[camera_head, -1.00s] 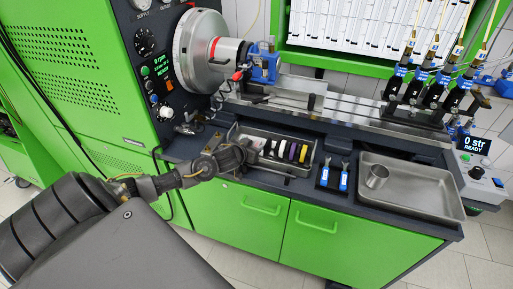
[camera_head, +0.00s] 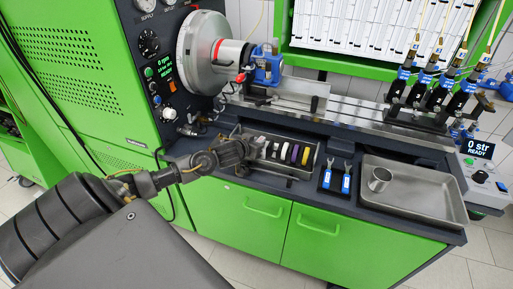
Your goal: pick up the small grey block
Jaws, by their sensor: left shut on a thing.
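My left gripper (camera_head: 253,149) reaches in from the left, over the left end of a grey metal tray (camera_head: 316,160) on the bench. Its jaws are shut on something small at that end. The thing between them is mostly hidden by the fingers and is too small to make out clearly; it fits the small grey block. My right gripper is out of view.
Two blue-handled tools (camera_head: 346,182) lie in a dark holder right of the tray. A shallow metal pan (camera_head: 425,196) with a metal cup (camera_head: 379,179) is further right. The chuck (camera_head: 203,52) and the rail (camera_head: 350,113) stand behind.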

